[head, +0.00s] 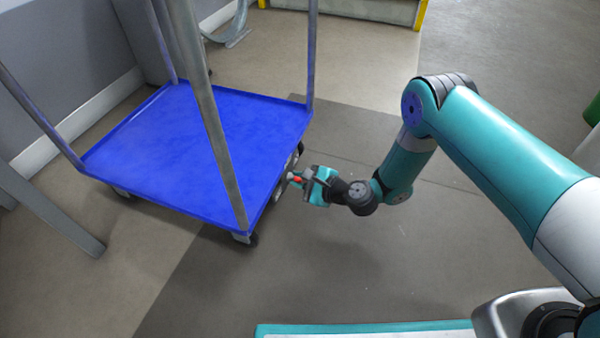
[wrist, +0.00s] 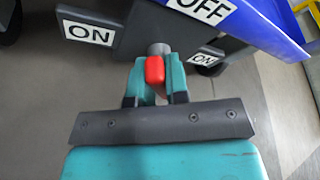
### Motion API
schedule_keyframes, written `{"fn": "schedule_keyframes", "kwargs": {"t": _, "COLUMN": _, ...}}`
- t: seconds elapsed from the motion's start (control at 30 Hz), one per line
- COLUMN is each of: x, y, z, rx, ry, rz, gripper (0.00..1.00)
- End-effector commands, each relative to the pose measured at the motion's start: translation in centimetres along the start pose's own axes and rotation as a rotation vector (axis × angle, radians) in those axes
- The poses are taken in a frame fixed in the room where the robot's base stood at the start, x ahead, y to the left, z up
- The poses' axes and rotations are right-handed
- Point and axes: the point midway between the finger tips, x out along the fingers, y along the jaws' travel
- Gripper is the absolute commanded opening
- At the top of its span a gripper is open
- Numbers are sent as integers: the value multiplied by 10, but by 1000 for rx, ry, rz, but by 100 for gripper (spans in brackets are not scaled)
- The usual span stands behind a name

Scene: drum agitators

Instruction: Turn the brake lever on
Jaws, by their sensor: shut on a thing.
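The brake lever has a red tip (wrist: 155,72) on a grey stem, and sits between the fingers of my gripper (wrist: 156,88) in the wrist view. My gripper is shut on it. The lever comes out of a dark plate under the blue trolley deck (head: 200,145). An ON label (wrist: 88,33) is left of the lever, an OFF label (wrist: 205,8) is above right, and a second ON label (wrist: 205,60) is to the right. In the head view my gripper (head: 292,180) is at the trolley's right side, with the red tip just showing.
The trolley has upright metal posts (head: 215,130) at its corners and black wheels (head: 246,240) below. A grey wall (head: 60,60) stands at the left. The floor (head: 330,275) in front and to the right is clear.

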Motion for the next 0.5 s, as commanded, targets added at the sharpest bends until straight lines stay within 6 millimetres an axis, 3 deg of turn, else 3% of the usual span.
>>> {"fn": "schedule_keyframes", "kwargs": {"t": 0.5, "x": -1, "y": 4, "z": 0, "rx": -447, "ry": 1, "rz": -184, "gripper": 0}}
